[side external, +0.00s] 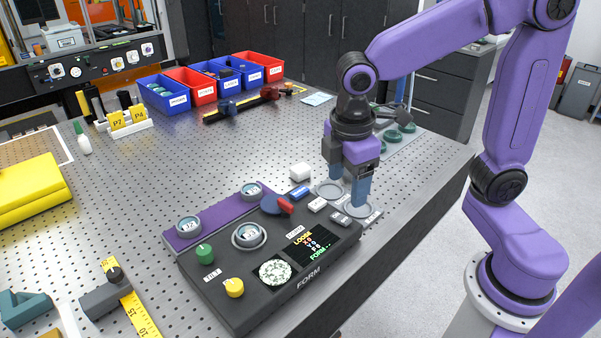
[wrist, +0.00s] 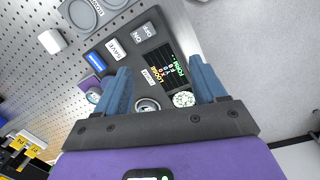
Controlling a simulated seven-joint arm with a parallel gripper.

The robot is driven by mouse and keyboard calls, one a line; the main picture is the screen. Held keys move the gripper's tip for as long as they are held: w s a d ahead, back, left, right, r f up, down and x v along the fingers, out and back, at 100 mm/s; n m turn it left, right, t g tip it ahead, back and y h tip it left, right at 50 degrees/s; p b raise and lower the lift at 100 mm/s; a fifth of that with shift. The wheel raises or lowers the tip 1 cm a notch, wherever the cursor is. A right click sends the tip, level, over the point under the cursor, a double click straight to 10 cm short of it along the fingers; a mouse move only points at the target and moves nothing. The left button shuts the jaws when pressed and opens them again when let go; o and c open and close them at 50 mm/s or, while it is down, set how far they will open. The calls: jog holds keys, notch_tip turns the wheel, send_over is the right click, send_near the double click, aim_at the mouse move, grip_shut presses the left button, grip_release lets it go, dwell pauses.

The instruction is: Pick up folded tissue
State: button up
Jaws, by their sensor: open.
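A pale blue-white flat piece (side external: 318,99), which looks like the folded tissue, lies near the table's far edge, behind my gripper; it is too small to be sure. A small white block (side external: 300,171) sits on the perforated table just left of my gripper; it also shows at upper left in the wrist view (wrist: 52,41). My gripper (side external: 348,190) points down, open and empty, by the round grey dishes (side external: 327,187) at the console's right end. In the wrist view its blue fingers (wrist: 160,75) are spread wide over the console.
The black console (side external: 207,283) with knobs and a display lies in front. Red and blue bins (side external: 162,94) line the back. A dark red and blue tool (side external: 240,105) lies left of the pale piece, and green round parts (side external: 392,136) sit right. The table's middle is clear.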

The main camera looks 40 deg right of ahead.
jog(key=w+n+h, duration=0.1)
jog(key=w+h, duration=0.1)
jog(key=w, duration=1.3)
jog(key=n+g+h, duration=0.1)
jog(key=h, duration=0.1)
send_near(300, 167)
jog(key=shift+y, duration=0.3)
jog(key=x, duration=0.4)
jog(key=shift+s+d+f, duration=0.15)
jog(key=shift+d+f, duration=0.05)
jog(key=shift+d, duration=0.2)
jog(key=shift+x, duration=2.75)
jog(key=shift+c, duration=0.3)
jog(key=c, duration=1)
